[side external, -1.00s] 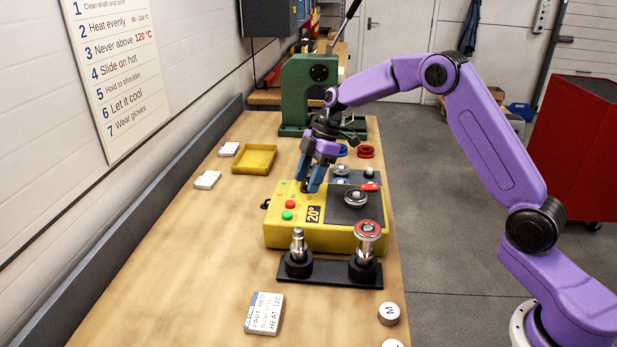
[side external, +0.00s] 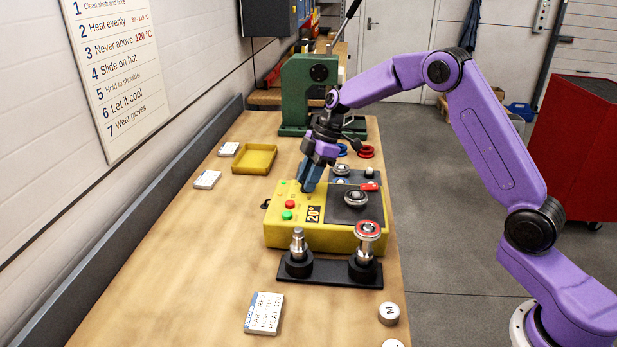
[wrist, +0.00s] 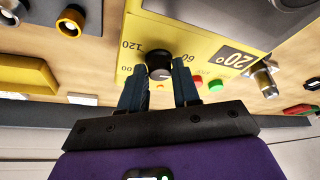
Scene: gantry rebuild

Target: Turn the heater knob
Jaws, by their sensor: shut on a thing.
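The yellow heater box (side external: 335,233) stands on the bench. It has a red button (side external: 290,204), a green button (side external: 287,215) and a display reading 20° (side external: 314,214). In the wrist view the black heater knob (wrist: 159,65) sits on the box face between printed numbers such as 120 and 60. My gripper (side external: 308,187) points down at the box's far left part. In the wrist view its two blue fingers (wrist: 160,75) stand on both sides of the knob, shut on it. In the side view the fingers hide the knob.
A stand with two posts (side external: 330,271) is close in front of the heater. A green press (side external: 309,95) stands behind. A yellow tray (side external: 254,158) and white cards lie to the left.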

